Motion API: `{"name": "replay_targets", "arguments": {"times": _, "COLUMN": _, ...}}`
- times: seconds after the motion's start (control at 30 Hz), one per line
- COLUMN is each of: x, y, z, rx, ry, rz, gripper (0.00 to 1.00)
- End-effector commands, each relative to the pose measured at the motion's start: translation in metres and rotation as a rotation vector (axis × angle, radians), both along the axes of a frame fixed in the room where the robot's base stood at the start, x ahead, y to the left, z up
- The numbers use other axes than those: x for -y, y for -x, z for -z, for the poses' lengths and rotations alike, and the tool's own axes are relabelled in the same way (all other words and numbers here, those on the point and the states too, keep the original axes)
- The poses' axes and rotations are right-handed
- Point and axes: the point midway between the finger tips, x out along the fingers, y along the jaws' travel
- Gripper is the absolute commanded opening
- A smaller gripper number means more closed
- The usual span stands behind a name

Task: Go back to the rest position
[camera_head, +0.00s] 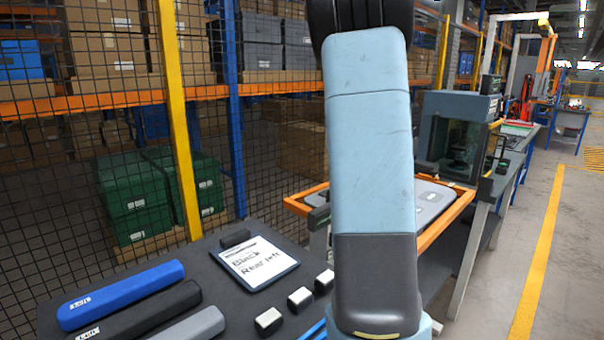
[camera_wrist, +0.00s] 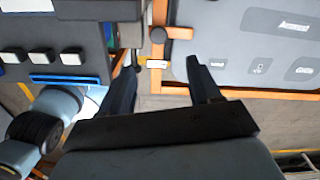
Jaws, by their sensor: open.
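My gripper (camera_wrist: 162,78) is open in the wrist view. Its two dark fingers stand apart with nothing between them. Beyond the fingertips is a grey door panel (camera_wrist: 240,70) in an orange frame (camera_wrist: 285,95), to the right. A dark table (camera_wrist: 85,40) is to the left. In the head view my arm fills the middle and my gripper is hidden. The door panel (camera_head: 433,197) shows partly behind my arm.
The table (camera_head: 120,285) bears a blue handle (camera_head: 120,295), a black handle (camera_head: 140,315), a grey handle (camera_head: 192,326), a clipboard (camera_head: 255,263) reading "Black Rear left" and several small white-topped blocks (camera_head: 268,320). A mesh fence stands behind. The aisle floor (camera_head: 575,230) at right is clear.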

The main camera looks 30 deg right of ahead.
Motion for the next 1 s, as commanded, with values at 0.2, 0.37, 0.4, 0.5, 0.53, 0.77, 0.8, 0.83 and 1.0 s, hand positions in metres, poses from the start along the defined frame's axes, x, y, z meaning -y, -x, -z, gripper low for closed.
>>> {"name": "replay_targets", "arguments": {"times": 0.2, "x": -0.003, "y": 0.001, "z": -0.001, "rx": 0.005, "ry": -0.002, "rz": -0.017, "gripper": 0.63}}
{"name": "replay_targets", "arguments": {"times": 0.37, "x": -0.027, "y": 0.008, "z": -0.011, "rx": 0.042, "ry": -0.012, "rz": -0.17, "gripper": 0.63}}
{"name": "replay_targets", "arguments": {"times": 0.4, "x": -0.036, "y": 0.011, "z": -0.014, "rx": 0.057, "ry": -0.014, "rz": -0.235, "gripper": 0.63}}
{"name": "replay_targets", "arguments": {"times": 0.5, "x": -0.064, "y": 0.02, "z": -0.024, "rx": 0.098, "ry": -0.014, "rz": -0.422, "gripper": 0.63}}
{"name": "replay_targets", "arguments": {"times": 0.53, "x": -0.073, "y": 0.024, "z": -0.027, "rx": 0.109, "ry": -0.012, "rz": -0.478, "gripper": 0.63}}
{"name": "replay_targets", "arguments": {"times": 0.77, "x": -0.136, "y": 0.052, "z": -0.046, "rx": 0.196, "ry": 0.033, "rz": -0.919, "gripper": 0.63}}
{"name": "replay_targets", "arguments": {"times": 0.8, "x": -0.147, "y": 0.058, "z": -0.049, "rx": 0.209, "ry": 0.046, "rz": -0.995, "gripper": 0.63}}
{"name": "replay_targets", "arguments": {"times": 0.83, "x": -0.155, "y": 0.063, "z": -0.051, "rx": 0.218, "ry": 0.056, "rz": -1.052, "gripper": 0.63}}
{"name": "replay_targets", "arguments": {"times": 1.0, "x": -0.198, "y": 0.091, "z": -0.059, "rx": 0.262, "ry": 0.133, "rz": -1.376, "gripper": 0.63}}
